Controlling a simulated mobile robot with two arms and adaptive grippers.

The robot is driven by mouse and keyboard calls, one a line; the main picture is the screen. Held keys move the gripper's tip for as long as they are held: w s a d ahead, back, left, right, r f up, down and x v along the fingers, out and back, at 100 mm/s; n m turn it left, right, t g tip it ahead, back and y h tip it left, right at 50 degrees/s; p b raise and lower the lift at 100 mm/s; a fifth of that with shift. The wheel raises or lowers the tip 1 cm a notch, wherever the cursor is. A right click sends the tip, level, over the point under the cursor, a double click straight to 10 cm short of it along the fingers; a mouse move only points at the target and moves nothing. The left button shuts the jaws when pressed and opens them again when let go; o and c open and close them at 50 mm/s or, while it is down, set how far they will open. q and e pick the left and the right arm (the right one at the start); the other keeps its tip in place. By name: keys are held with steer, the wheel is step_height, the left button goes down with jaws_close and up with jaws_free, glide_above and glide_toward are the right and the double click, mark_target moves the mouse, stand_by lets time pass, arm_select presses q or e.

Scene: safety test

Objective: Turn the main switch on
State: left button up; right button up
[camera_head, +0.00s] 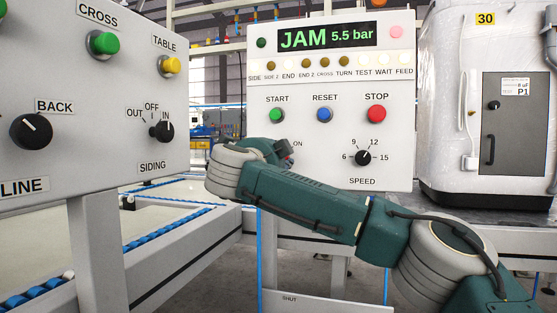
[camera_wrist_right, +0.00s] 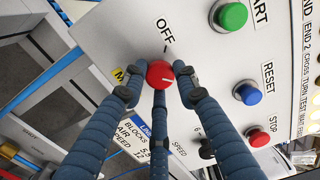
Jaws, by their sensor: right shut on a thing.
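The main switch is a red round knob (camera_wrist_right: 160,71) on a pale panel in the right wrist view, with the word OFF (camera_wrist_right: 165,30) and a tick mark beside it. My right gripper (camera_wrist_right: 158,85) has its three blue fingers closed around the knob, touching it. A pale mark shows on the knob, but its exact pointing is hard to tell. In the head view my right wrist (camera_head: 255,156) hides the switch at the lower left of the JAM panel (camera_head: 330,165); the ON label (camera_head: 298,143) shows just beside it. My left gripper is not in view.
Above the arm are the green START (camera_head: 276,115), blue RESET (camera_head: 324,115) and red STOP (camera_head: 376,114) buttons. The SPEED knob (camera_head: 362,158) is right of the wrist. A second panel (camera_head: 80,110) stands close on the left, a white machine (camera_head: 450,90) on the right.

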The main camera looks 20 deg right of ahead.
steer(key=shift+d+f, duration=0.1)
steer(key=shift+d, duration=0.1)
steer(key=o, duration=1.1)
steer(key=shift+s+d, duration=0.1)
steer(key=shift+s, duration=0.1)
steer(key=shift+o, duration=0.2)
steer(key=v, duration=1.2)
